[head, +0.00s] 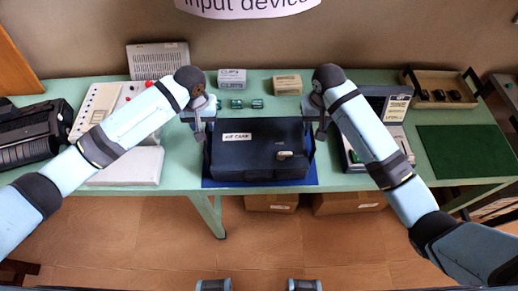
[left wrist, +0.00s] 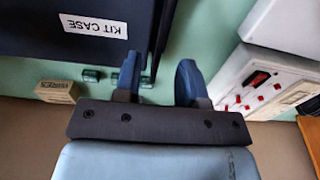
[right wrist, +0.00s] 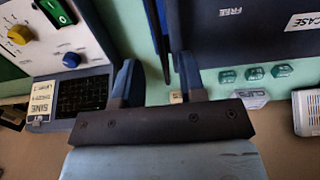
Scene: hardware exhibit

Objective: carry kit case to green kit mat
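The kit case (head: 240,157) is a dark box with a "KIT CASE" label, resting on a blue mat (head: 310,180) at the middle of the table. The green kit mat (head: 465,152) lies empty at the table's right. My left gripper (head: 198,128) is at the case's left side; in the left wrist view its fingers (left wrist: 158,82) are apart, with a thin dark upright part of the case's side between them. My right gripper (head: 320,128) is at the right side; its fingers (right wrist: 156,82) are also apart around a similar part. I see no finger closed on the case.
A device with a screen (head: 388,105) stands between the case and the green mat. A wooden tray (head: 440,90) is behind the mat. Two small boxes (head: 232,78) (head: 287,84) and small green pieces (head: 237,104) lie behind the case. A white panel (head: 98,105) and black typewriter-like machine (head: 30,135) are at left.

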